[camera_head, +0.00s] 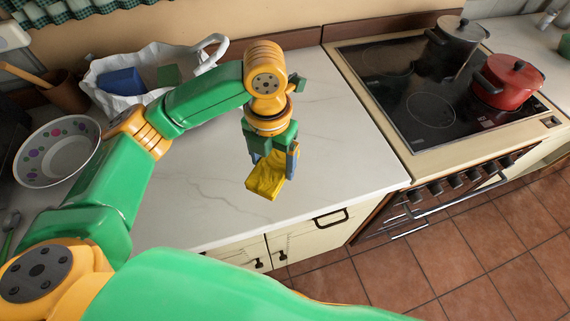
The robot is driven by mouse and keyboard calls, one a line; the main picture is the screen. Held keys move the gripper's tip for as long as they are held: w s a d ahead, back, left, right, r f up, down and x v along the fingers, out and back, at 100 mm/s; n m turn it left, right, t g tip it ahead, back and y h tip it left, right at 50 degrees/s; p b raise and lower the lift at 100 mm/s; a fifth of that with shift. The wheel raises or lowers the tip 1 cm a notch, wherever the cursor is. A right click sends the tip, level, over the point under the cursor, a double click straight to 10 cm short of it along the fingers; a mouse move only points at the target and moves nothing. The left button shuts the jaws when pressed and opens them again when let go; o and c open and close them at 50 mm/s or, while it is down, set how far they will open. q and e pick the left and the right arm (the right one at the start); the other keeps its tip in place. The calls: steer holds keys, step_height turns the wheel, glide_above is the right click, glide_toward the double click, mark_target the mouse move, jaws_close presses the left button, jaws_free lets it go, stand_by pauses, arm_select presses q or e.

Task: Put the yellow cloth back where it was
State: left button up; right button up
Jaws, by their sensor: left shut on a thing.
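The yellow cloth (265,179) is a folded, block-like piece held below my left gripper (274,160). My left gripper is shut on the cloth and points down over the white marble countertop, left of the stove. Whether the cloth touches the counter or hangs just above it, I cannot tell. My green and yellow left arm comes in from the left across the counter. My right gripper is not in view.
A white basket (113,100) with a blue item (122,81) and a green item (167,76) stands at the back left. A dotted bowl (56,152) is at the left. The stove (420,135) holds a grey pot (456,45) and a red pot (507,82). Counter around the gripper is clear.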

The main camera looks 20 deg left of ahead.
mark_target(281, 158)
arm_select(q)
steer(key=w+f, duration=0.4)
steer(key=f, duration=0.1)
steer(key=shift+w+d, duration=0.1)
steer(key=shift+w, duration=0.15)
step_height(281, 158, down, 2)
steer(key=shift+f+p, duration=0.25)
steer(key=shift+p, duration=0.65)
steer(key=shift+f, duration=0.4)
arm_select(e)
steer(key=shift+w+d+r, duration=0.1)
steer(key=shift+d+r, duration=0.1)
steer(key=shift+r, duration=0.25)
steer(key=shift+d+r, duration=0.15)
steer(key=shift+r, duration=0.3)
arm_select(q)
steer(key=shift+f, duration=0.15)
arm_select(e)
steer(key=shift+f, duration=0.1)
arm_select(q)
steer(key=o, duration=1.2)
steer(key=shift+c, duration=0.2)
step_height(281, 158, up, 12)
steer(key=shift+r+b, duration=0.15)
steer(key=shift+b, duration=0.8)
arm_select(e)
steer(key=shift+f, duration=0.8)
